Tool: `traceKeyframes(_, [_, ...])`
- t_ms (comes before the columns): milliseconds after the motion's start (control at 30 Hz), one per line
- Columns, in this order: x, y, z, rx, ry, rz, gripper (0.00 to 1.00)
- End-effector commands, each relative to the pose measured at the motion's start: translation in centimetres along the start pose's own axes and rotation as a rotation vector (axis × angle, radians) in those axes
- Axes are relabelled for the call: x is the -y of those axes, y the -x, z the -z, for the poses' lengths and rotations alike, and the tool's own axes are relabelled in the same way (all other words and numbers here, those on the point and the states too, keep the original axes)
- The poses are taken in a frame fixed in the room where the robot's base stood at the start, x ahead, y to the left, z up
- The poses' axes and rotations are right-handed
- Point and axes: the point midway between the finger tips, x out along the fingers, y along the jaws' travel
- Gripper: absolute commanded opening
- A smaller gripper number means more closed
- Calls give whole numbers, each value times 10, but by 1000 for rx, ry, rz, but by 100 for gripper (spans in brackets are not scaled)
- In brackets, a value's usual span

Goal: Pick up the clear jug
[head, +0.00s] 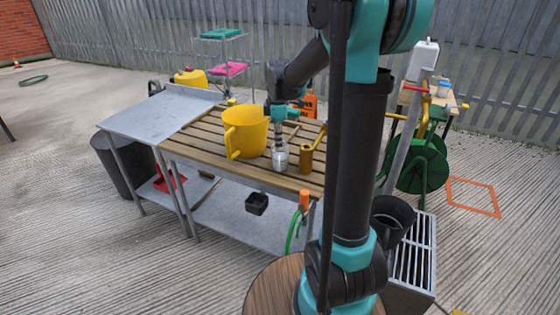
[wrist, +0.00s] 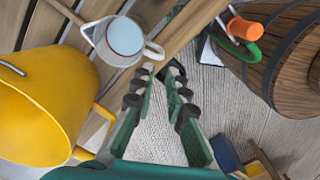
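The clear jug (head: 280,158) stands on the slatted wooden bench top, just right of a big yellow jug. In the wrist view the clear jug (wrist: 125,38) shows from above near the top, with a pale handle on its right and a spout on its left. My gripper (wrist: 160,72) has two green fingers with dark pads, a gap between them and nothing in it. Its tips point toward the clear jug's lower right side in that picture, apart from it. In the head view my wrist hangs close above the jug; the fingers are hard to make out there.
The yellow jug (head: 246,130) stands close on the left, and also fills the left of the wrist view (wrist: 40,105). A brass-coloured can (head: 306,158) stands close on the right. An orange-handled tool (head: 304,200) hangs at the bench (head: 215,140) edge. A barrel (wrist: 285,60) shows at right.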

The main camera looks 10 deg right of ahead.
Motion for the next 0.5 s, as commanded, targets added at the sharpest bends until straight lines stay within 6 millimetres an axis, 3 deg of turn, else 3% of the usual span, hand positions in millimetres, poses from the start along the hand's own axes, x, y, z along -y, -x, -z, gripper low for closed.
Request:
traceKeyframes(200, [0, -39, 0, 0, -1, 0, 14])
traceKeyframes(500, [0, -61, 0, 0, -1, 0, 14])
